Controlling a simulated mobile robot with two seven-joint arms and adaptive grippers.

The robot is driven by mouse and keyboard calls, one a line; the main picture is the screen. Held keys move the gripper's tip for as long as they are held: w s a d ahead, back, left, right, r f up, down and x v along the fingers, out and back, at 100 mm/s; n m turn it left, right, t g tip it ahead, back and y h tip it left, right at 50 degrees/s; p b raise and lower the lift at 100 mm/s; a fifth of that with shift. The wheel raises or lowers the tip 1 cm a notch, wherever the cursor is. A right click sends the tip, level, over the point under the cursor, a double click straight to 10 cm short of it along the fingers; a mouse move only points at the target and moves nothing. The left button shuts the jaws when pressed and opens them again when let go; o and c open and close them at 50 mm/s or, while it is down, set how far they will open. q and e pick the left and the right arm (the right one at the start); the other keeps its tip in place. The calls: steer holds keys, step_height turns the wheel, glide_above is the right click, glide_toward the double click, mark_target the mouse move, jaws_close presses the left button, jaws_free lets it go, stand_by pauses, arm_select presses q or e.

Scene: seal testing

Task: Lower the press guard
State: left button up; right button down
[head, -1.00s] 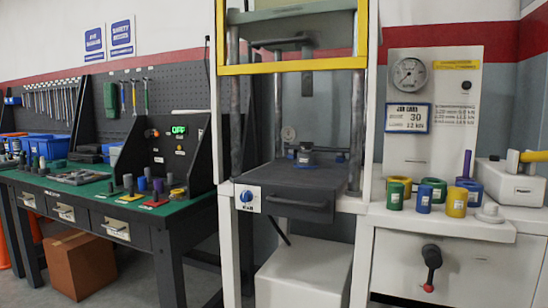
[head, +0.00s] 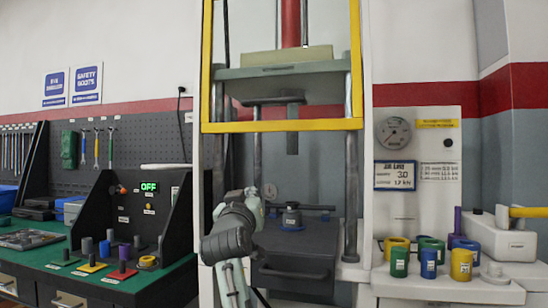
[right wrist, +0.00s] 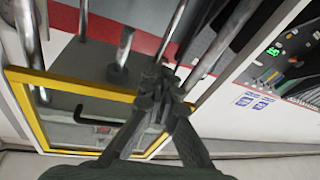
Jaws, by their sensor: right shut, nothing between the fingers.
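The press guard is a yellow-edged frame (head: 320,126) on the front of the press, raised high, with its lower bar well above the dark drawer. In the right wrist view its yellow bar (right wrist: 70,87) runs across the left side, behind the fingers. My right gripper (head: 256,200) is in front of the press, below the guard's lower bar. Its closed, empty fingers (right wrist: 160,85) overlap the end of the yellow bar in the wrist view; I cannot tell whether they touch it. My left gripper is out of view.
Below the guard are a dark drawer (head: 290,272) and steel columns (head: 351,215). A bench with a control box (head: 132,228) stands left. Coloured cylinders, including a yellow one (head: 461,265), stand on the white counter at right.

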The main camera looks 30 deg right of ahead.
mark_target(275, 95)
steer(key=s+r+m+h, duration=0.2)
steer(key=s+r+h, duration=0.1)
steer(key=r, duration=0.9)
steer(key=s+r+m+h, duration=0.3)
steer(key=r, duration=0.8)
steer(key=p+x, duration=0.4)
steer(key=x, duration=0.6)
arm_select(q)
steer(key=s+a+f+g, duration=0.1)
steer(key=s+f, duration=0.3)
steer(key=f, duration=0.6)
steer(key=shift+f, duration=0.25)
arm_select(e)
steer(key=shift+g, duration=0.3)
step_height(275, 95, down, 4)
steer(key=shift+d+f, duration=0.1)
steer(key=shift+d, duration=0.1)
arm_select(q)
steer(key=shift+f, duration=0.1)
